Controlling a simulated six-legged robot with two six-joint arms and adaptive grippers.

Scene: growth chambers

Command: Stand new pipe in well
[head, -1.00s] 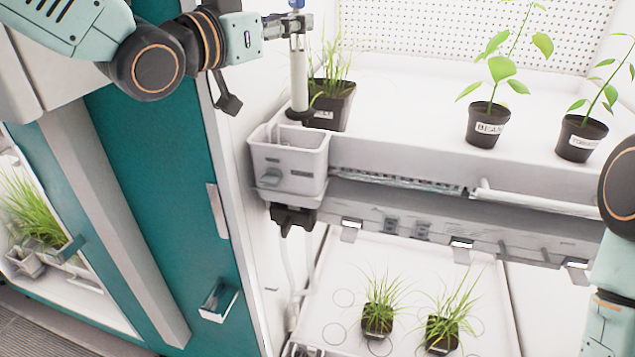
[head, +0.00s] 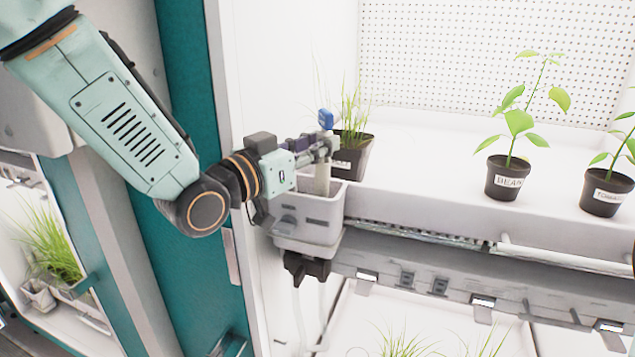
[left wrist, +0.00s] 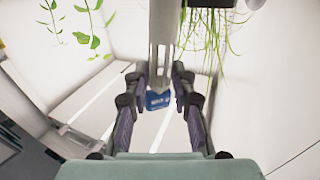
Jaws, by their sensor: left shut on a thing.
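The new pipe is a pale upright tube (head: 322,178) with a blue tag (head: 326,119) at its top. My left gripper (head: 328,148) is shut on the pipe just below the tag. The well is a light grey open box (head: 308,232) hung on the front left corner of the white shelf. The pipe's lower end is at the well's opening; I cannot tell if it touches the bottom. In the left wrist view the pipe (left wrist: 164,25) runs between the fingers, with the blue tag (left wrist: 158,101) close to them. My right gripper is out of view.
A black pot of grass (head: 352,157) stands just behind the pipe and gripper. A bean pot (head: 507,178) and another labelled pot (head: 606,192) stand farther right on the shelf (head: 430,185). A black fitting (head: 305,267) with a hose hangs below the well.

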